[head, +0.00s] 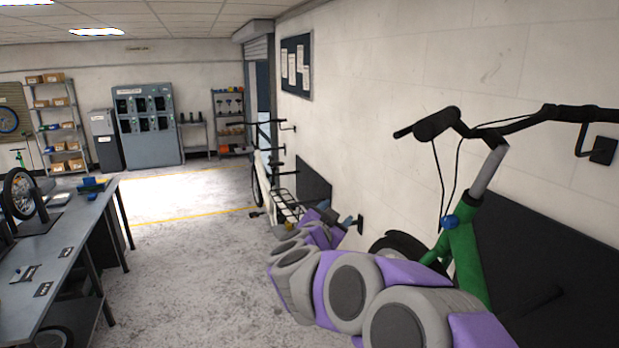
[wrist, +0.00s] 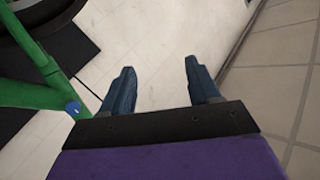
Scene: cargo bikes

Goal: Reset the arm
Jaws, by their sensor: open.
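My arm, grey and purple, reaches forward from the lower right of the head view. My gripper (wrist: 158,82) shows in the wrist view with its two dark blue fingers spread apart and nothing between them. In the head view the gripper end (head: 345,222) is small and partly hidden behind my arm links. A green cargo bike (head: 462,255) stands close on the right by the wall, with black handlebars and a blue knob. Its green frame (wrist: 40,95) is at the left of the wrist view, apart from the fingers.
A grey workbench (head: 60,250) with a wheel (head: 20,193) and tools runs along the left. Another bike (head: 262,165) stands by the right wall further on. Grey cabinets (head: 148,127) and shelves (head: 58,118) line the back. The floor (head: 185,270) between bench and bikes is clear.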

